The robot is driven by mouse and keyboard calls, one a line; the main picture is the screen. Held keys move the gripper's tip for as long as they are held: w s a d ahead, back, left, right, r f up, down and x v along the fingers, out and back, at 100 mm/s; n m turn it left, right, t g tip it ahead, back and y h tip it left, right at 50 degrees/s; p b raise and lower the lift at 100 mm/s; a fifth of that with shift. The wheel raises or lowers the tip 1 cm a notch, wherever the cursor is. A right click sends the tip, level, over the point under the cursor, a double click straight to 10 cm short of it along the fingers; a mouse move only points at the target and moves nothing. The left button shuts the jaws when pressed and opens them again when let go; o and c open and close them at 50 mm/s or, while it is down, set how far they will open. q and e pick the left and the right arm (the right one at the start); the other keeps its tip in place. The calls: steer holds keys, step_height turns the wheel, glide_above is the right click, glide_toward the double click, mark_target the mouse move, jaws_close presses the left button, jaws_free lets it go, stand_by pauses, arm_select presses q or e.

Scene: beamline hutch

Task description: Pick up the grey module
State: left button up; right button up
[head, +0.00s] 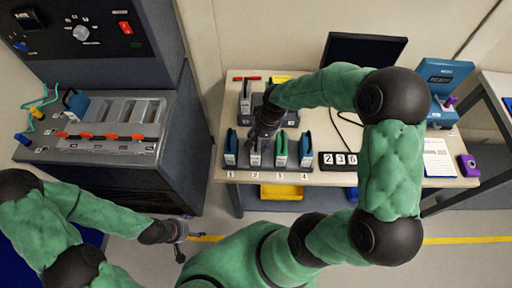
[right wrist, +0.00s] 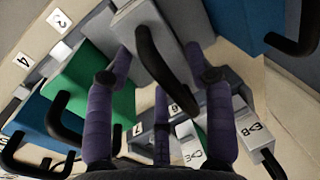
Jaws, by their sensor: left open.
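The grey module (head: 254,159) stands at the number 2 place on the table, between a blue module and a green module, partly hidden by my right gripper (head: 263,135). In the right wrist view the grey module (right wrist: 140,28) has a black handle (right wrist: 165,70). I cannot tell whether the fingers touch the module. My left gripper (head: 181,230) is open and empty, low over the floor, away from the table.
Close beside stand a blue module (head: 231,147), a green module (head: 281,149) and another blue module (head: 305,151). A module holder (head: 258,103) is behind. A black screen (head: 362,50) and blue case (head: 443,75) stand farther back. A bench with slots (head: 118,110) is at left.

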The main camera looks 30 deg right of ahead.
mark_target(259, 141)
steer(key=shift+c, duration=1.2)
steer(key=shift+r, duration=0.6)
jaws_close()
step_height(259, 141, up, 3)
steer(key=shift+a+f+p, duration=0.15)
steer(key=shift+f+p, duration=0.05)
steer(key=shift+p, duration=0.45)
steer(key=a+r, duration=0.1)
steer(key=s+a+r+p, duration=0.1)
steer(key=r, duration=0.1)
steer(key=s+a+r, duration=0.1)
steer(key=a+r, duration=0.1)
steer(key=shift+r+p, duration=0.15)
steer(key=shift+p, duration=0.25)
steer(key=s+a+r+p, duration=0.1)
steer(key=s+a+r, duration=0.3)
steer(key=a, duration=0.4)
steer(key=shift+s+p, duration=0.2)
steer(key=shift+p, duration=0.15)
